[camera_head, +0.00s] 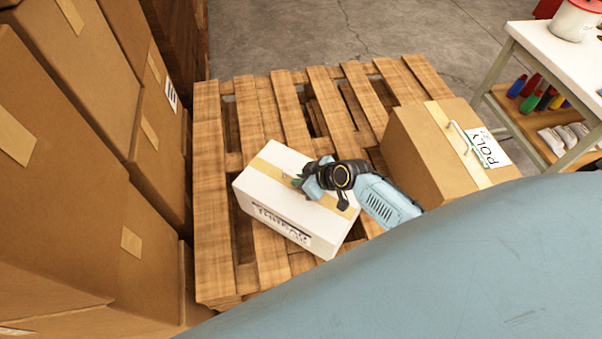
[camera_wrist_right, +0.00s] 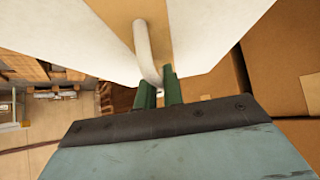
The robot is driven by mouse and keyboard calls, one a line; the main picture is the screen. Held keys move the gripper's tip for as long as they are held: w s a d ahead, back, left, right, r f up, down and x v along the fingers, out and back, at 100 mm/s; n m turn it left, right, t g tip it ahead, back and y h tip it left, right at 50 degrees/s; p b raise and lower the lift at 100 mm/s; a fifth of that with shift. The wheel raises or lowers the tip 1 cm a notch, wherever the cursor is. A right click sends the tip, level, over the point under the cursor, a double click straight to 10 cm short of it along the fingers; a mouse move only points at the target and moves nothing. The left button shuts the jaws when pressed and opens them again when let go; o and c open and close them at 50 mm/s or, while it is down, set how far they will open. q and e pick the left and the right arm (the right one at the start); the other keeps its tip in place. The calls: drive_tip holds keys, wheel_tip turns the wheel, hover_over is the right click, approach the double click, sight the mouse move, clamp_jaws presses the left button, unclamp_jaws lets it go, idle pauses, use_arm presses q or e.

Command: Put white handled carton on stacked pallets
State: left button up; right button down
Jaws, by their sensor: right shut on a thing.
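The white handled carton (camera_head: 288,204) has a tan tape strip and a printed label on its near side. It is over the left part of the stacked pallets (camera_head: 212,215), turned at an angle; I cannot tell whether it touches the slats. My right gripper (camera_head: 303,181) is at its top. In the right wrist view the green fingers (camera_wrist_right: 160,92) are shut on the white handle (camera_wrist_right: 146,52), with the carton (camera_wrist_right: 208,38) filling the top. My left gripper is not in view.
A brown carton (camera_head: 425,155) with a handle and a POLY label sits at the pallets' right side. Tall stacked brown boxes (camera_head: 70,110) stand close on the left. A white table (camera_head: 570,55) with a pot (camera_head: 576,18) is at the right. The far pallet slats are clear.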

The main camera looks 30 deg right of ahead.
drive_tip(key=shift+w+f, duration=0.15)
drive_tip(key=shift+f, duration=0.55)
drive_tip(key=c, duration=1.9)
unclamp_jaws()
drive_tip(key=shift+f, duration=0.2)
drive_tip(key=o, duration=0.4)
drive_tip(key=shift+r, duration=0.2)
drive_tip(key=p+v, duration=0.2)
drive_tip(key=v, duration=1)
drive_tip(key=shift+p, duration=0.35)
